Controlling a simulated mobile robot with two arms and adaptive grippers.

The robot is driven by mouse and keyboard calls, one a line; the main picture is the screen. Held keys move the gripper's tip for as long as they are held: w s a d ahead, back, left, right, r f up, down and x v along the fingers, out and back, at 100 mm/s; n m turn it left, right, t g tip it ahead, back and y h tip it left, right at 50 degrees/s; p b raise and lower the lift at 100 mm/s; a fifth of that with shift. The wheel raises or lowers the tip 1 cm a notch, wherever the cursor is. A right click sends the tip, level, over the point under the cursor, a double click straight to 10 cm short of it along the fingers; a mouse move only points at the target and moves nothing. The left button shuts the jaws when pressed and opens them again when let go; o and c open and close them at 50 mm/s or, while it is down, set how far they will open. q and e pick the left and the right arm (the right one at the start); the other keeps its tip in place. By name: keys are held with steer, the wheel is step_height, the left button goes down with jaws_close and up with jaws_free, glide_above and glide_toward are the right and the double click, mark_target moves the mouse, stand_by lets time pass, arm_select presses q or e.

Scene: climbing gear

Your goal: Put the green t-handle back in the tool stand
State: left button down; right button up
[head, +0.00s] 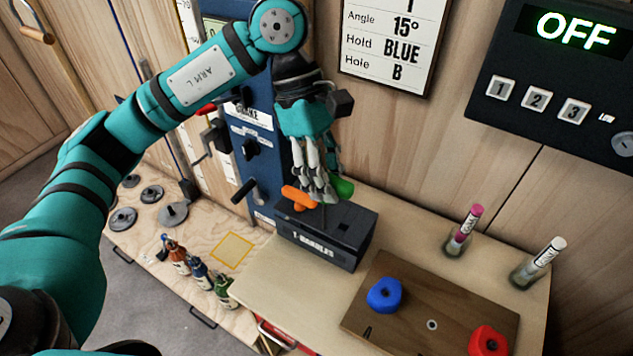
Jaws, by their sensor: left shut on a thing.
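The tool stand (352,234) is a black box lettered for handles on its front, at the end of the light wooden bench. My left gripper (326,196) points down right above the stand, its fingers shut on the green t-handle (343,187). One green end shows to the right of the fingers. The fingers hide the rest of its grip, and I cannot tell whether its shaft is in a hole. An orange t-handle (299,197) stands in the stand, close to the left of the fingers. My right gripper is not in view.
A brown board (400,332) with a blue hold (384,294) and a red hold (488,342) lies on the bench. A pink-topped marker (466,226) and a white one (540,260) stand in clear cups near the wall. A blue post with a crank rises behind the stand.

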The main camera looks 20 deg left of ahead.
arm_select(q)
steer(key=w+d+f, duration=0.1)
steer(key=w+f, duration=0.2)
steer(key=w, duration=0.5)
steer(key=shift+w+d+f, duration=0.25)
steer(key=shift+w+f, duration=0.1)
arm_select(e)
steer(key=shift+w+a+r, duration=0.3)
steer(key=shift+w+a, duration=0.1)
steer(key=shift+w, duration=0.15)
arm_select(q)
steer(key=shift+p, duration=0.3)
step_height(320, 180, down, 15)
steer(key=b, duration=0.3)
steer(key=shift+r+b, duration=0.2)
steer(key=shift+b, duration=0.15)
steer(key=shift+f+b, duration=0.6)
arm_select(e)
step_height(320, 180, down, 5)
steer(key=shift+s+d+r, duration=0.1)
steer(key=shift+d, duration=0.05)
